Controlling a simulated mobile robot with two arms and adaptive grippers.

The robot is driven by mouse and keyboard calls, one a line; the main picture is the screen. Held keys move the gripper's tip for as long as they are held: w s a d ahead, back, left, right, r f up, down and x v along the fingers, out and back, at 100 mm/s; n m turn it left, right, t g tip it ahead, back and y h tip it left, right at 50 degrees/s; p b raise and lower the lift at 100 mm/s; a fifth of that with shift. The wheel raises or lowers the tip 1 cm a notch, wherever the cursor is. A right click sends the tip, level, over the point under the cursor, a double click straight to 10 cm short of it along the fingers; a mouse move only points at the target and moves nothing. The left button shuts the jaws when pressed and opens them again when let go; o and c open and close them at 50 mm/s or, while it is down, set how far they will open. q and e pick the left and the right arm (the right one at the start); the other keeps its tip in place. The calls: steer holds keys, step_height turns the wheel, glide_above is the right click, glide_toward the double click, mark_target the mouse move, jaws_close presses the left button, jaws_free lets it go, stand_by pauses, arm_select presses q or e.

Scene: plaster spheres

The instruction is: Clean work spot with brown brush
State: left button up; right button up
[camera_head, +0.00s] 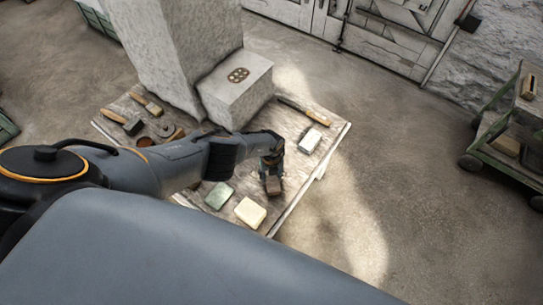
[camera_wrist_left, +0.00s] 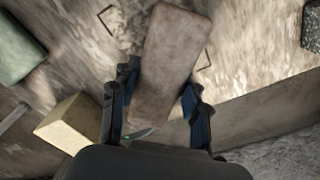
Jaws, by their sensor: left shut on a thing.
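My left gripper (camera_head: 271,168) is over the front right part of the wooden work table (camera_head: 333,135). It is shut on the brown brush (camera_head: 273,187), a block-like brown thing at its fingertips. In the left wrist view the brush (camera_wrist_left: 172,60) stands out, slightly tilted, between the two dark fingers of the gripper (camera_wrist_left: 157,108). Thin dark corner marks on the surface (camera_wrist_left: 204,60) show on both sides of the brush, perhaps the work spot's outline. The brush covers the middle of it. I cannot tell whether the brush touches the surface. My right gripper is not in view.
A white block (camera_head: 310,141), a cream block (camera_head: 250,212) and a green block (camera_head: 219,195) lie nearby. A wooden-handled tool (camera_head: 303,111) and several brushes (camera_head: 122,122) lie farther back. A stone block (camera_head: 236,92) and pillar (camera_head: 170,50) stand behind. A cart (camera_head: 510,150) is right.

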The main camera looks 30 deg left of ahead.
mark_target(273, 184)
arm_select(q)
steer(key=shift+s+d+r+p, duration=0.2)
steer(key=shift+s+d+p, duration=0.2)
steer(key=shift+s+p, duration=0.15)
steer(key=shift+s+d+f+p, duration=0.1)
steer(key=shift+s+d+p, duration=0.45)
steer(key=shift+s+d, duration=0.25)
steer(key=shift+s, duration=0.2)
steer(key=shift+w, duration=0.1)
steer(key=shift+w+a+r, duration=0.65)
steer(key=shift+w+a, duration=0.05)
steer(key=shift+w, duration=0.15)
